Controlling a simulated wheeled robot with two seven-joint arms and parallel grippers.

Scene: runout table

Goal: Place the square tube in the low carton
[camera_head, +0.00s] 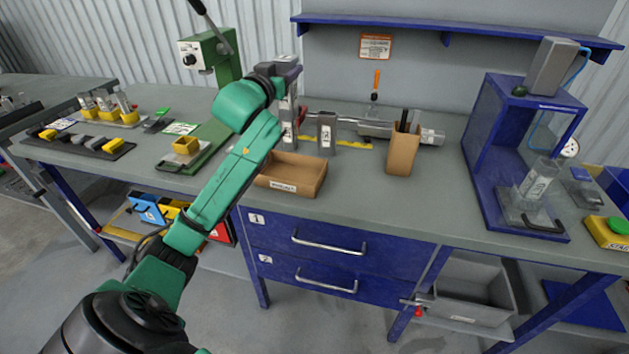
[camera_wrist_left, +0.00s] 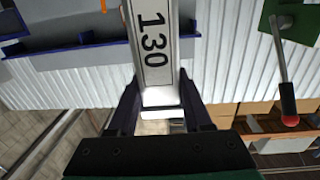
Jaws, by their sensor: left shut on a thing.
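My left gripper (camera_head: 286,83) is raised over the middle of the bench and shut on a grey square tube (camera_head: 289,113). The tube is upright, with a white label on its side. In the left wrist view the tube (camera_wrist_left: 152,45) stands between the two dark fingers (camera_wrist_left: 160,112), and its label reads 130. The low carton (camera_head: 292,187) is an open brown box near the bench's front edge. The tube's lower end shows just behind the carton's back edge; its exact height there is unclear. My arm covers the carton's left end. My right gripper is not in view.
A second grey upright piece (camera_head: 326,132) stands behind the carton's right side. A tall carton (camera_head: 402,153) with dark items stands to the right. A blue press frame (camera_head: 480,125) is farther right. A green arbor press (camera_head: 208,55) is behind left. Bench front right of the low carton is clear.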

